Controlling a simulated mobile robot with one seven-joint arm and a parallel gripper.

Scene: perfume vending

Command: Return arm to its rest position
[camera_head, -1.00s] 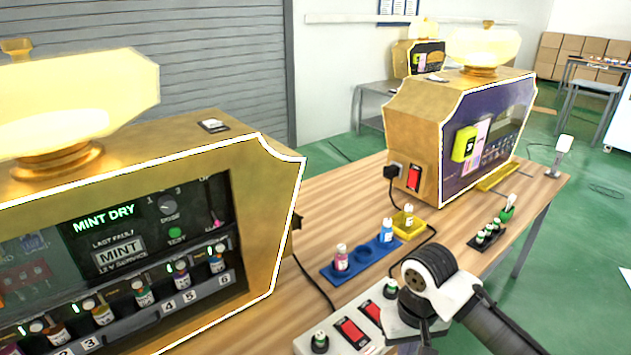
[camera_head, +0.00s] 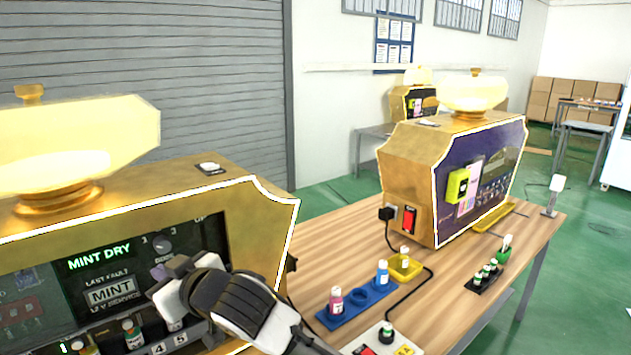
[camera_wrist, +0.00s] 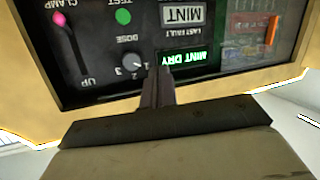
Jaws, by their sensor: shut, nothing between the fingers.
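My gripper (camera_head: 163,287) is in front of the near gold machine's dark panel (camera_head: 110,268), beside the MINT label and above the row of small bottles. In the wrist view my gripper (camera_wrist: 160,82) has its fingers together and empty, pointing at the upside-down panel near the green MINT DRY display (camera_wrist: 187,58). The dose knob (camera_wrist: 131,60) is to the left of the fingertips there. I cannot tell whether the fingertips touch the panel. My arm hides part of the panel's lower right and some bottles.
On the wooden table (camera_head: 440,258) stand a blue tray (camera_head: 345,315) with pink and blue bottles, a yellow tray (camera_head: 415,268), a black rack (camera_head: 480,284) of small bottles and a second gold machine (camera_head: 405,165). A black cable (camera_head: 425,290) crosses the table. Green floor lies beyond.

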